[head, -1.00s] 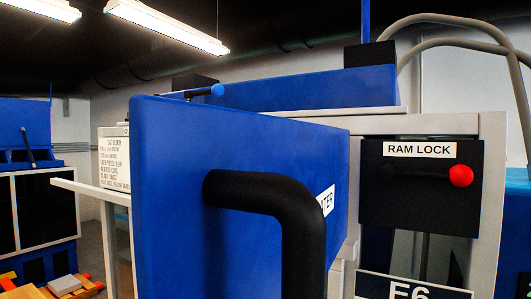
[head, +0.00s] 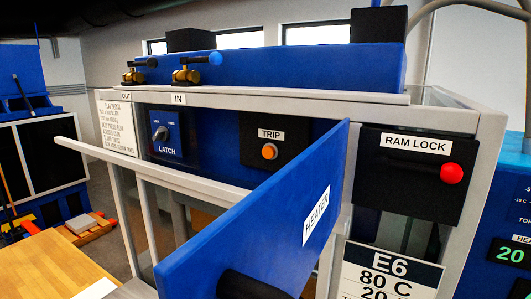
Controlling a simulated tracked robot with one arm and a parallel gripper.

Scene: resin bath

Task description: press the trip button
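The trip button (head: 269,151) is a round orange button on a black panel (head: 292,152), below a white TRIP label. The blue HEATER door (head: 262,222) stands open in front, slanting from lower left to upper right. It covers the right and lower part of the bay but leaves the button in clear sight. The door's black handle (head: 250,286) shows at the bottom edge, partly cut off. My gripper is not in view.
Left of the button is a LATCH knob (head: 160,133). A RAM LOCK panel with a red knob (head: 452,173) is at right. Grey rails (head: 150,170) cross at left. Brass valves (head: 187,75) stand on top. A wooden surface (head: 55,270) is lower left.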

